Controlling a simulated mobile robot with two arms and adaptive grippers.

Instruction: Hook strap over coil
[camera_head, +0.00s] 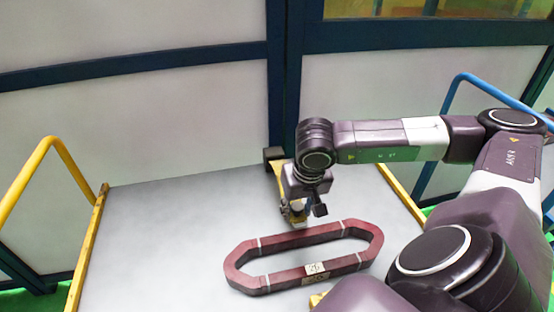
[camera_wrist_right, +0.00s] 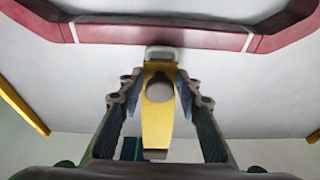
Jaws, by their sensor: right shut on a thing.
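The coil (camera_head: 286,277) is a long, dark red ring with angled ends, lying flat on the grey table top. One long side of the coil (camera_wrist_right: 160,34) crosses the top of the right wrist view. My right gripper (camera_head: 296,214) is beside the coil's far long side. In the right wrist view my right gripper (camera_wrist_right: 160,88) is shut on the yellow strap (camera_wrist_right: 157,122). The strap's pale loop end (camera_wrist_right: 161,52) points at the coil and appears close to it; I cannot tell whether they touch. A grey round part sits on the strap. My left gripper is out of view.
The table top (camera_head: 170,240) is clear left of the coil. Yellow rails edge the table, with a yellow handle (camera_head: 47,160) at left. A blue handrail (camera_head: 455,90) stands at right. A pale panelled wall (camera_head: 130,120) is behind.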

